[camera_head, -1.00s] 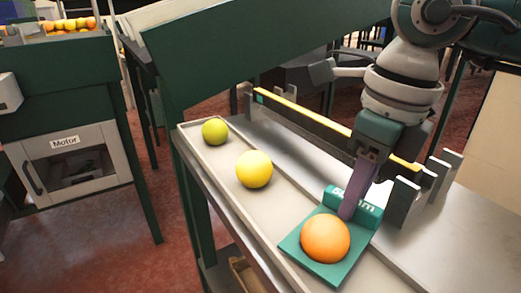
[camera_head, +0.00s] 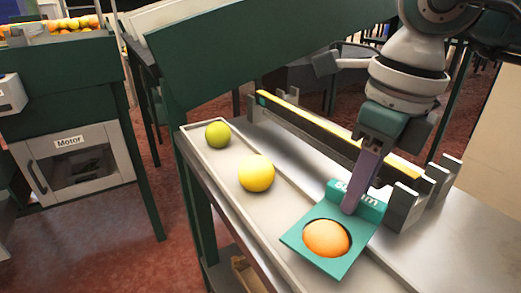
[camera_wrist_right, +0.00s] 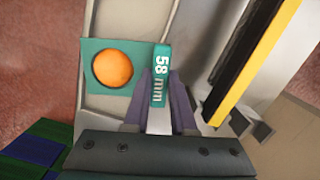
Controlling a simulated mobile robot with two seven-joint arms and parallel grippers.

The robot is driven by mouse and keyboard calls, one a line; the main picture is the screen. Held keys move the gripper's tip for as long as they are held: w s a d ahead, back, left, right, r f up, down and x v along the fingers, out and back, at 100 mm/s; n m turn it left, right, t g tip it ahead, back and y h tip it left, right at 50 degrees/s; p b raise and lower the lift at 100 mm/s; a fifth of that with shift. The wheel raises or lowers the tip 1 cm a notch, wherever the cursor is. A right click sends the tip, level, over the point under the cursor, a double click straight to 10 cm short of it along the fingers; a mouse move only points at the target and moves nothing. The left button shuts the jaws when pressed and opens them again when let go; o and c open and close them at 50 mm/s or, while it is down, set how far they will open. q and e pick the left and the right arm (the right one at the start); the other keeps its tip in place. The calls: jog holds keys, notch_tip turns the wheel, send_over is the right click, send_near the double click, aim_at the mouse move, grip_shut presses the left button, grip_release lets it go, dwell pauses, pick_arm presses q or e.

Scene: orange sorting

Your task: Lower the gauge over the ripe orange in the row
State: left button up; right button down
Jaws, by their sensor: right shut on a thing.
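My right gripper (camera_head: 352,203) is shut on the upright block of the teal gauge (camera_head: 343,262), a flat plate with a round hole. In the right wrist view the gauge (camera_wrist_right: 88,73) reads "58 mm". The ripe orange (camera_head: 326,238) shows through the hole, with its top in or just above it and a dark gap along the far and right rim. The plate hides its lower part. A yellow fruit (camera_head: 256,173) and a green fruit (camera_head: 217,134) stand farther back in the row. My left gripper is not in view.
The fruits stand in a pale tray (camera_head: 215,161) with a low rim. A yellow-topped rail (camera_head: 330,129) and grey upright plates (camera_head: 402,208) stand right of the gauge. A cabinet marked Motor (camera_head: 75,160) is at left.

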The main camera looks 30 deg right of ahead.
jog(key=shift+r+p, duration=1.25)
jog(key=shift+r, duration=0.55)
jog(key=shift+r+p, duration=0.9)
jog(key=shift+r, duration=0.35)
